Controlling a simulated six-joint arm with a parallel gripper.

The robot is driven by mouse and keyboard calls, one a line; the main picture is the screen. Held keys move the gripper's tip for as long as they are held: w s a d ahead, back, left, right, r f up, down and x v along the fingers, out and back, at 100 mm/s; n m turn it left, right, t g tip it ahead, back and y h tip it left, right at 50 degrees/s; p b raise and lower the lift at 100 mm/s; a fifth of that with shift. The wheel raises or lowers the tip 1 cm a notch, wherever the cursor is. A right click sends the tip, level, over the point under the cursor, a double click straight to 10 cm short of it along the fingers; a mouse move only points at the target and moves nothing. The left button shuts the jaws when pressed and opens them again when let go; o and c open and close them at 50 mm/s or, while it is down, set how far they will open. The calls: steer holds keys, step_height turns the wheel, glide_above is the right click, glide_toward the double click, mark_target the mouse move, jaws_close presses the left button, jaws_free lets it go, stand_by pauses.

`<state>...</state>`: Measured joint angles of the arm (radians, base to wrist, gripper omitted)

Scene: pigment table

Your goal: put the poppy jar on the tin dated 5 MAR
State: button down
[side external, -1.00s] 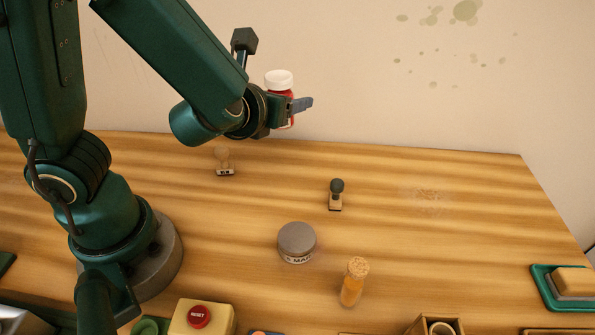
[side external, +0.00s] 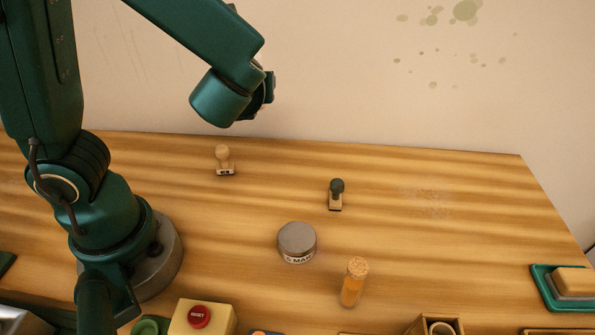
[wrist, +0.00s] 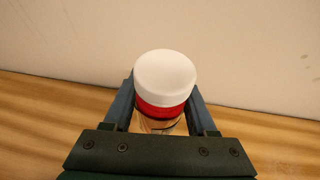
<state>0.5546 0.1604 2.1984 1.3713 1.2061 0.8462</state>
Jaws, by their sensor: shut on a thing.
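A red jar with a white lid (wrist: 165,80) stands upright between the fingers of my gripper (wrist: 163,108) in the wrist view. My gripper is shut on it. The jar's label is mostly hidden, so I cannot read it. In the side view the jar and my fingertips are hidden behind my wrist. The round grey tin (side external: 297,240) with a white label ending in "5 MAR" or similar stands on the table, its lid bare. The label's first character is hard to read. My gripper is well above the table, behind and left of the tin.
A dark-handled stamp (side external: 336,194) stands behind the tin and a wooden stamp (side external: 223,160) stands farther left. A corked orange vial (side external: 354,282) stands close at the tin's front right. A reset button box (side external: 203,318) is at the front. The table's right middle is clear.

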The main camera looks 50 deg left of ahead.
steer(key=s+f+n+g+h, duration=0.2)
steer(key=s+f+n+g, duration=0.2)
steer(key=s+n+g, duration=0.45)
steer(key=s+f+n+g+h, duration=0.25)
steer(key=s+n+g, duration=0.35)
steer(key=n+g, duration=0.6)
steer(key=d+r+n+h, duration=0.2)
steer(key=d+n+h, duration=0.6)
steer(key=n+h, duration=0.45)
steer(key=w+d+r+n+t+h, duration=0.2)
steer(key=w+r+n+t+h, duration=0.55)
steer(key=w+n+t, duration=0.3)
glide_above(307, 249)
steer(key=shift+m+y, duration=0.25)
step_height(307, 249, down, 12)
steer(key=shift+f, duration=2)
steer(key=shift+f, duration=0.1)
